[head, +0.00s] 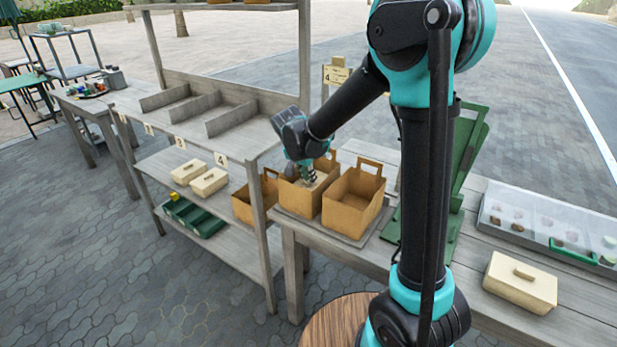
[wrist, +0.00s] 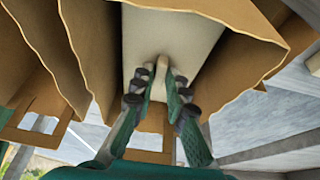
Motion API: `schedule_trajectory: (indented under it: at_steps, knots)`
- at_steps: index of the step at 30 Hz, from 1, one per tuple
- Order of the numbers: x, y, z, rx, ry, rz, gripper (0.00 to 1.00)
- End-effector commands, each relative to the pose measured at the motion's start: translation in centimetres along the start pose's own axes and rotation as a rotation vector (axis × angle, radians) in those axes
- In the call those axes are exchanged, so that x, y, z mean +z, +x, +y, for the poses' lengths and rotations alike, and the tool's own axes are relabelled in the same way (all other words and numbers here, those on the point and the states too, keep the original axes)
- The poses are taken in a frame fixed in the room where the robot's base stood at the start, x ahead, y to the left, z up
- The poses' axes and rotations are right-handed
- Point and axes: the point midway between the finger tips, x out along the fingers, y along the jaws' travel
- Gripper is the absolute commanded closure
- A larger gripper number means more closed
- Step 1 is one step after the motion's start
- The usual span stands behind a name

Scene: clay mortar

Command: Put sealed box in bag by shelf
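The sealed box is cream with a ridge handle (wrist: 163,62); it shows in the wrist view (wrist: 205,30) between brown bag walls. My gripper (wrist: 164,76) has its fingertips on both sides of the handle and looks shut on it. In the head view my gripper (head: 308,176) points down into the middle brown paper bag (head: 297,200), whose walls hide most of the box. Another bag (head: 243,206) stands to its left, nearest the grey shelf unit (head: 262,215), and a third, empty-looking bag (head: 350,210) stands to its right. Whether the box touches the bag floor is hidden.
Two cream boxes (head: 208,183) and a green crate (head: 195,217) are on the shelf unit's lower levels. Another cream lidded box (head: 520,282) is on the right table, near a clear-covered case (head: 545,222). A green upright panel (head: 468,155) stands behind my arm.

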Motion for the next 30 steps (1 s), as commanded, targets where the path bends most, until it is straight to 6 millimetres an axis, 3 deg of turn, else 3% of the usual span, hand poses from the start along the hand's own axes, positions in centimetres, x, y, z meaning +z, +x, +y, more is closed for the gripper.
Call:
schedule_trajectory:
  at_steps: [3,14,20,30]
  knots:
    - [0.0,0.0,0.0,0.000,0.000,0.000,0.70]
    - [-0.1,-0.4,0.0,0.000,0.000,0.000,0.70]
    - [0.0,-3.2,0.0,-0.001,-0.001,0.000,0.70]
    - [0.0,-9.9,0.0,-0.001,-0.001,0.000,0.70]
